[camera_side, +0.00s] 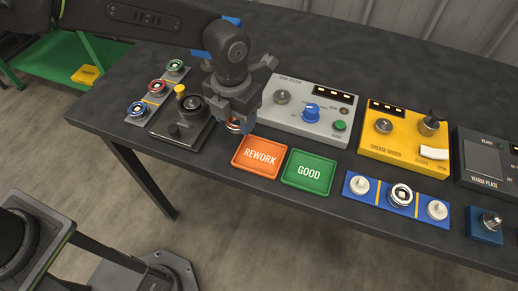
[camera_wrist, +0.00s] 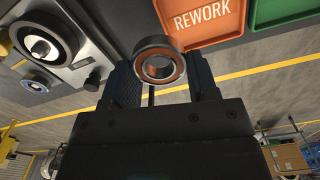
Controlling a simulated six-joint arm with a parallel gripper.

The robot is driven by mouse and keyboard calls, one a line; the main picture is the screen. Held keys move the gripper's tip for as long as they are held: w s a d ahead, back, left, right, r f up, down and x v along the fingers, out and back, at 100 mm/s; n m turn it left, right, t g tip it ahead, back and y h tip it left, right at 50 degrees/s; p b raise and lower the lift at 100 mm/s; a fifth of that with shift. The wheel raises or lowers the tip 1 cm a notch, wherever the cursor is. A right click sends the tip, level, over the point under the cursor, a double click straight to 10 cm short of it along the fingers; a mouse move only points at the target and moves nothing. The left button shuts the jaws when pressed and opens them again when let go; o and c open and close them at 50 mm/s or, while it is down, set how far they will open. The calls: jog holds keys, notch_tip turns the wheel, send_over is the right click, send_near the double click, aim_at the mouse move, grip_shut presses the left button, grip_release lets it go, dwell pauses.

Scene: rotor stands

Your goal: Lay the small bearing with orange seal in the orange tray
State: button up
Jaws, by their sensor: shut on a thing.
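The small bearing with orange seal (camera_wrist: 160,67) is a dark metal ring with an orange inner band. My gripper (camera_wrist: 158,85) is shut on it, with a finger on each side in the wrist view. In the side view my gripper (camera_side: 236,122) is over the table, just left of and behind the orange tray, and the bearing (camera_side: 235,126) shows only partly beneath it. The orange tray (camera_side: 259,157) is marked REWORK and looks empty. It also shows at the top of the wrist view (camera_wrist: 201,22), just beyond the bearing.
The green GOOD tray (camera_side: 309,172) adjoins the orange tray on the right. A dark device with a yellow knob (camera_side: 183,124) stands close left of my gripper. A grey box with a blue knob (camera_side: 310,108) is behind the trays. The table's front edge is near the trays.

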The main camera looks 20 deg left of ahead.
send_over(259, 158)
notch_tip(259, 158, down, 4)
jog(key=shift+r, duration=0.25)
jog(key=shift+f, duration=1.95)
jog(key=shift+f, duration=0.1)
jog(key=o, duration=0.7)
notch_tip(259, 158, up, 12)
jog(key=shift+r, duration=0.2)
